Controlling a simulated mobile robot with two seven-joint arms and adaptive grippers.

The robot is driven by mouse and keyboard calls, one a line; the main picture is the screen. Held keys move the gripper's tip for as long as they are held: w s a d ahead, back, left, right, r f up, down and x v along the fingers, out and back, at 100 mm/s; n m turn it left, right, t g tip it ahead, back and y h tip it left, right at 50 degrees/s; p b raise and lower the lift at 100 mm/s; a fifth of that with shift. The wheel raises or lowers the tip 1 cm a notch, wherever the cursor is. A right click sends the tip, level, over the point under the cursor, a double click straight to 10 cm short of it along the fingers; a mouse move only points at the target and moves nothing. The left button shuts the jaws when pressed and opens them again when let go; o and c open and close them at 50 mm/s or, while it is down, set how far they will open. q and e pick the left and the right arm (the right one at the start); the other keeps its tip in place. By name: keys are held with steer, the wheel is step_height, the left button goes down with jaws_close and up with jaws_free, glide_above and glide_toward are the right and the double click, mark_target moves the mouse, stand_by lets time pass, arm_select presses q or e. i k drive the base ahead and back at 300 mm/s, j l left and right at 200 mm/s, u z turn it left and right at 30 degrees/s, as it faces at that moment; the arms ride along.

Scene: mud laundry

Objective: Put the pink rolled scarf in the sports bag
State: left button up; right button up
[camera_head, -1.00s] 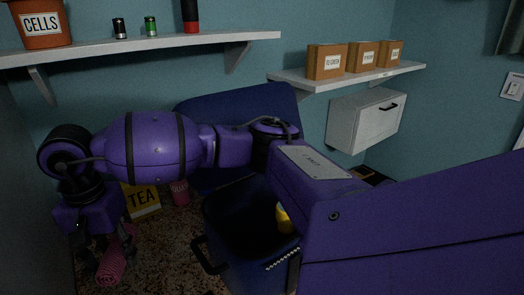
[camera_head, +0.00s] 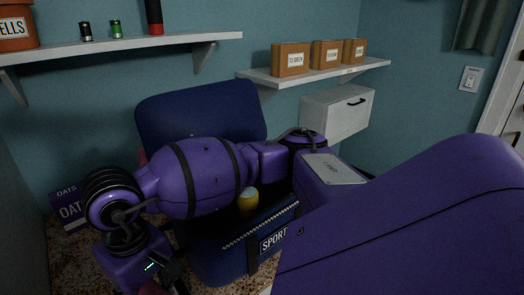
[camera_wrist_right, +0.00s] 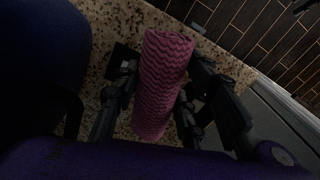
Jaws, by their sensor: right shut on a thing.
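The pink rolled scarf (camera_wrist_right: 163,85) is between the fingers of my right gripper (camera_wrist_right: 160,95) in the right wrist view, with the gripper shut on it. It is held above the speckled counter. In the head view the right gripper (camera_head: 160,278) is at the bottom edge, left of the bag, its fingertips cut off. The navy sports bag (camera_head: 215,262) stands open on the counter, its lid (camera_head: 200,112) raised at the back and a SPORT label on its front. My right arm hides much of its opening. My left gripper is not in view.
A yellow-topped item (camera_head: 248,202) shows in the bag's opening. A wall shelf (camera_head: 130,47) holds small containers. A second shelf (camera_head: 320,74) holds several brown boxes above a white cabinet (camera_head: 335,110).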

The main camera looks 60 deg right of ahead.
mark_target(231, 226)
steer(key=k+l, duration=0.45)
steer(key=k, duration=0.2)
steer(key=k+l, duration=0.2)
steer(key=l, duration=0.25)
steer(key=z, duration=0.05)
